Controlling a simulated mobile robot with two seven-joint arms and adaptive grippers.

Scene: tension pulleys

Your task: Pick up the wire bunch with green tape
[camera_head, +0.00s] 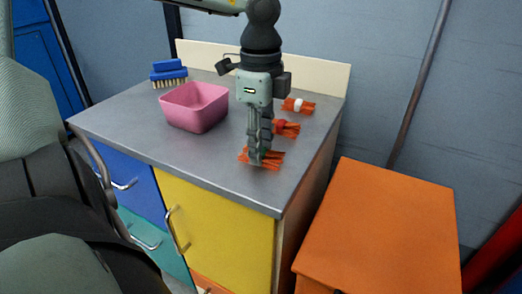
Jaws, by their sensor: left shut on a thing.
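Several bunches of orange-red wire lie in a row on the right side of the grey counter (128,133). The nearest wire bunch (275,161) is under my left gripper (258,157), which points straight down and is shut on it. The fingers cover its middle; a little green shows there, hard to make out. Behind it lies a wire bunch with red tape (287,128), partly covered by the gripper. Farthest back is a wire bunch with white tape (298,105). My right gripper is not in view.
A pink open box (194,106) stands left of the gripper. A blue brush (168,73) with pale bristles stands behind it. A low backboard (318,74) edges the counter's rear. An orange cabinet (380,220) stands to the right, lower than the counter.

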